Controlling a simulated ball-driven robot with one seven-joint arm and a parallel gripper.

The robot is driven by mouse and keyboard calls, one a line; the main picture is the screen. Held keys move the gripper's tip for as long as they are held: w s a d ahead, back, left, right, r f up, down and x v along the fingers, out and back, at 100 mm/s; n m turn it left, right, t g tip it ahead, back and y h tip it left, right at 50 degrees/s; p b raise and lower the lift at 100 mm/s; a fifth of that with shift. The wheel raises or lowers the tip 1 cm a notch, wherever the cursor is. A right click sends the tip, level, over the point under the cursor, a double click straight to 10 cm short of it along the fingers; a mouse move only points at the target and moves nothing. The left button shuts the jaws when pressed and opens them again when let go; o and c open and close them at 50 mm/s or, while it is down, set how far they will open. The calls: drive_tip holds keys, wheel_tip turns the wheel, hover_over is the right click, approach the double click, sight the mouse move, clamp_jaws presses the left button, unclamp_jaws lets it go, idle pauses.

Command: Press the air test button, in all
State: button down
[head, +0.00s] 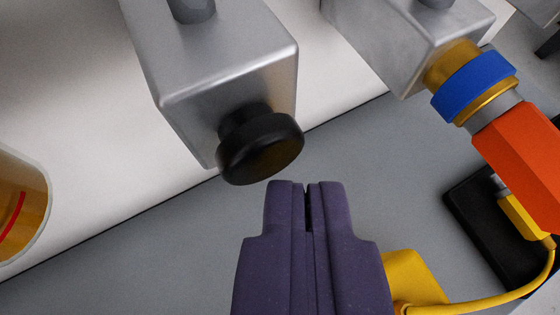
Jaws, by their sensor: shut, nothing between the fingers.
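A round black button or knob (261,146) sticks out from the lower front of a metal block (225,65). No label on it shows, so I cannot tell from the picture if it is the air test button. My gripper (306,185), with purple fingers, is shut and empty. Its tips show just below and to the right of the black knob, with a small gap in the picture. I cannot tell the depth between them.
To the right, a second metal block (400,45) carries a brass fitting with a blue ring (474,86) and an orange-red part (520,150). A yellow cable (480,306) runs at lower right. An amber gauge-like part (20,205) is at left.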

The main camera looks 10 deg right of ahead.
drive_tip(key=shift+s+d, duration=0.1)
drive_tip(key=shift+s, duration=0.35)
drive_tip(key=s, duration=0.1)
drive_tip(key=s+d+b, duration=0.1)
drive_tip(key=s, duration=0.2)
drive_tip(key=shift+s+d, duration=0.3)
drive_tip(key=shift+s, duration=0.1)
drive_tip(key=shift+f, duration=0.1)
idle(0.4)
